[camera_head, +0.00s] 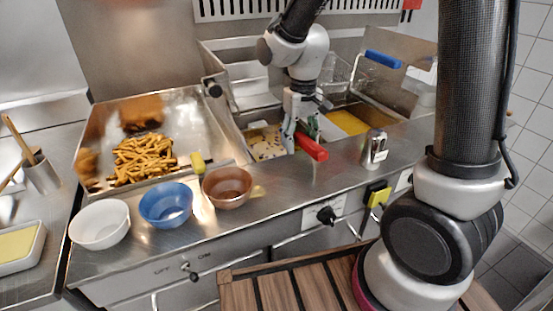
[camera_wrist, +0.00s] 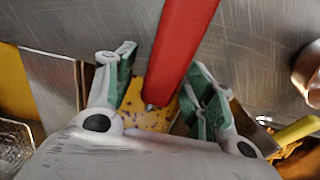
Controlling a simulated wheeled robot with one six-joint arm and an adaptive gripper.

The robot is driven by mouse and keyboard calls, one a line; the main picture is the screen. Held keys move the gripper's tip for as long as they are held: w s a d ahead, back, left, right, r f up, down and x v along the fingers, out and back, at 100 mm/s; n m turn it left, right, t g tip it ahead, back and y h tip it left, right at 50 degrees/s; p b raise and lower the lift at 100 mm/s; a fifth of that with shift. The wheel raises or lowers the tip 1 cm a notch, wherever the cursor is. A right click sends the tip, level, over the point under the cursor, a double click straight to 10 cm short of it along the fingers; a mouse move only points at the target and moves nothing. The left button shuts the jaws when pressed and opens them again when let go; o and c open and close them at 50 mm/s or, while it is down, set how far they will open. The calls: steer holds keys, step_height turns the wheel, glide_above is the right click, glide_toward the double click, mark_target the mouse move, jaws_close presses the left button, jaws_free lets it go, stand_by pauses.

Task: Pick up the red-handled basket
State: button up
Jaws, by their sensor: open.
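The red handle (camera_head: 311,147) of a basket projects forward from the fryer's left well, over the steel front edge. The basket itself is mostly hidden by my gripper and the well. My gripper (camera_head: 300,142) is over the handle's rear part. In the wrist view, the red handle (camera_wrist: 184,45) runs down between the two open fingers of my gripper (camera_wrist: 160,92). A gap shows on the finger sides, so I see no firm hold on it. Yellow oil with dark bits (camera_wrist: 155,115) shows below.
A blue-handled basket (camera_head: 382,59) is at the back right. A metal shaker (camera_head: 374,149) stands right of the red handle. White (camera_head: 100,224), blue (camera_head: 166,204) and brown (camera_head: 227,186) bowls line the front counter. Fries (camera_head: 143,158) lie in a steel tray (camera_head: 203,127) at left.

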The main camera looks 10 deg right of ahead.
steer(key=shift+c, duration=0.2)
jaws_close()
steer(key=shift+r, duration=0.15)
